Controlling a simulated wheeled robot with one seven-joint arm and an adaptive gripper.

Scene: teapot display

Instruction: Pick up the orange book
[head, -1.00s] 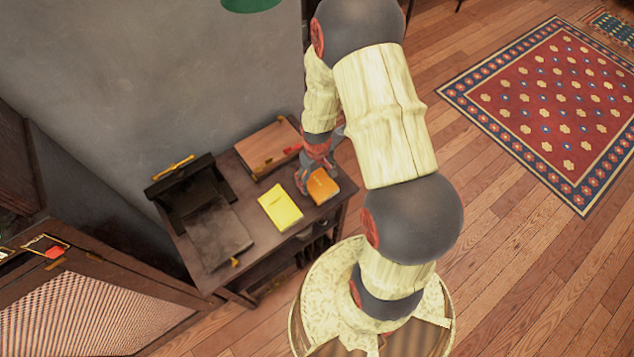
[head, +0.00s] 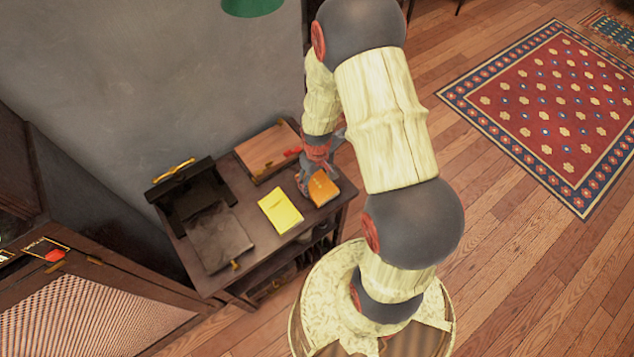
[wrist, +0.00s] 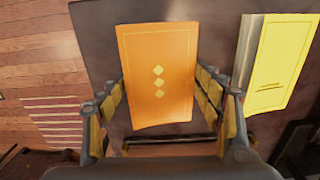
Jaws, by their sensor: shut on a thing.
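The orange book (head: 322,188) is at the right end of the dark table (head: 252,226). In the wrist view the orange book (wrist: 157,75) shows its cover with several yellow diamonds, between the two fingers. My gripper (head: 304,184) is shut on the book, and in the wrist view its fingers (wrist: 165,105) lie along the book's two sides. In the head view my arm hides part of the gripper. I cannot tell whether the book is clear of the table top.
A yellow book (head: 281,210) lies just left of the orange one. A wooden box (head: 268,152) stands behind, and a dark open case (head: 218,235) lies at the left. A lattice-fronted cabinet (head: 90,310) stands at the lower left. Open floor lies to the right.

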